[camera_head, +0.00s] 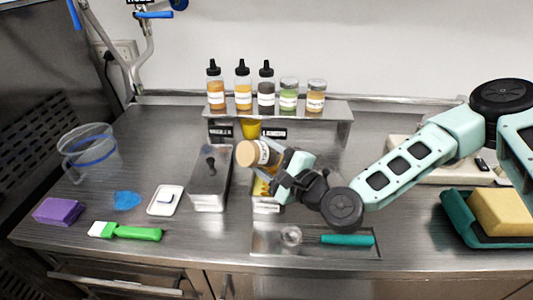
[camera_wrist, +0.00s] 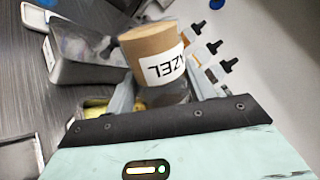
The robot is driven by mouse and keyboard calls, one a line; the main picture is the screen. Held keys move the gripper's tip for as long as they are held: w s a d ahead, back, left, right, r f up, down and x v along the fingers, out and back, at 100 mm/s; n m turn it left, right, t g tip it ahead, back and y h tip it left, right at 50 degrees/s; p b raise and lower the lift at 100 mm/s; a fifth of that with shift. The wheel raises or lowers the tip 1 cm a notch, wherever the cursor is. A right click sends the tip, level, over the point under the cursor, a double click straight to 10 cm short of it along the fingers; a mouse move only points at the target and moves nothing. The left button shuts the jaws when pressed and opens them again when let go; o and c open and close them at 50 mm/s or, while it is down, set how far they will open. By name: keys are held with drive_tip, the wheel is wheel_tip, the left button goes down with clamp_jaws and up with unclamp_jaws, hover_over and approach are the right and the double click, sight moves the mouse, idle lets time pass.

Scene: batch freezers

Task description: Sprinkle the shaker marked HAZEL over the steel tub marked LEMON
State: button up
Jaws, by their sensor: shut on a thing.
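My gripper (camera_head: 268,155) is shut on the HAZEL shaker (camera_head: 264,153), a clear jar with a tan cap and white label. The shaker is tipped far over, cap toward the left, above the right-hand steel tub (camera_head: 267,208). In the wrist view the shaker (camera_wrist: 167,68) shows "ZEL" upside down between the fingers. The right tub holds something yellow, which shows in the wrist view (camera_wrist: 97,104); my gripper hides much of it. A black sign behind it (camera_head: 274,133) seems to read LEMON, though small.
A shelf (camera_head: 330,110) behind carries several bottles and jars. A teal-handled tool (camera_head: 345,240) lies in front; a teal tray (camera_head: 455,220) with yellow block is right.

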sight(258, 166)
drive_tip(key=shift+r+p, duration=0.6)
drive_tip(key=shift+r, duration=0.25)
drive_tip(key=shift+f+b, duration=0.95)
drive_tip(key=shift+r, duration=0.1)
drive_tip(key=shift+s+a, duration=0.15)
drive_tip(key=shift+s, duration=0.9)
drive_tip(key=shift+s+a, duration=0.1)
drive_tip(key=shift+s, duration=0.95)
drive_tip(key=shift+r+p, duration=0.85)
drive_tip(key=shift+r, duration=0.05)
drive_tip(key=shift+f+b, duration=0.85)
drive_tip(key=shift+f, duration=0.15)
drive_tip(key=shift+r, duration=0.1)
